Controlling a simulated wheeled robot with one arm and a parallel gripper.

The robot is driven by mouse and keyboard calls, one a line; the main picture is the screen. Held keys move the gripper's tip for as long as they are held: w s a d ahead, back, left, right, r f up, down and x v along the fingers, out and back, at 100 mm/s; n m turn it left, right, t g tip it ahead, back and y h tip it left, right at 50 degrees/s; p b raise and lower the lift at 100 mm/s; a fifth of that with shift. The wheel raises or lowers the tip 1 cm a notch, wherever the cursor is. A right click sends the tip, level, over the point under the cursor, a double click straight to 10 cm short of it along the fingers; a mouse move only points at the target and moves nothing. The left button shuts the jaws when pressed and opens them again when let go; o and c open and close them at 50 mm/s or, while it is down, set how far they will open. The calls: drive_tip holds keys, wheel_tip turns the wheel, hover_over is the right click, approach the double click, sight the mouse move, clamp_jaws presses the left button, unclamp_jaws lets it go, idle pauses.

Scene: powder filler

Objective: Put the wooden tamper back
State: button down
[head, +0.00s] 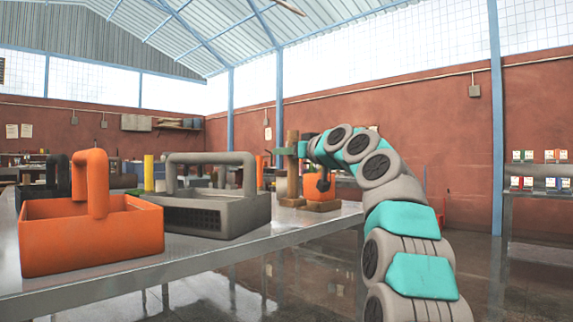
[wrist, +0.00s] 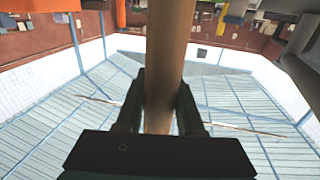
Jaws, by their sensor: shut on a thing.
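The wooden tamper (head: 292,168) is an upright, light brown rod at the right end of the table in the head view. My gripper (head: 297,148) is shut around its upper part. In the wrist view the tamper (wrist: 165,45) runs between the two dark fingers of my gripper (wrist: 162,92). The tamper's lower end is near a small wooden block at table height; I cannot tell whether it touches it. Right beside it stands an orange item (head: 316,187) on a wooden base (head: 320,206), partly hidden by my arm.
An orange tote with a handle (head: 90,232) and a grey tote (head: 215,213) stand on the metal table (head: 190,256), left of the tamper. A yellow cylinder (head: 149,172) is behind them. A shelf with small boxes (head: 540,190) is at far right.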

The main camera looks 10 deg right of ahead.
drive_tip(key=shift+f+b, duration=0.55)
drive_tip(key=shift+f, duration=1.3)
drive_tip(key=c, duration=0.5)
unclamp_jaws()
drive_tip(key=shift+c, duration=0.2)
drive_tip(key=shift+r, duration=0.2)
drive_tip(key=b+v, duration=0.1)
drive_tip(key=v, duration=1.1)
drive_tip(key=shift+b, duration=0.35)
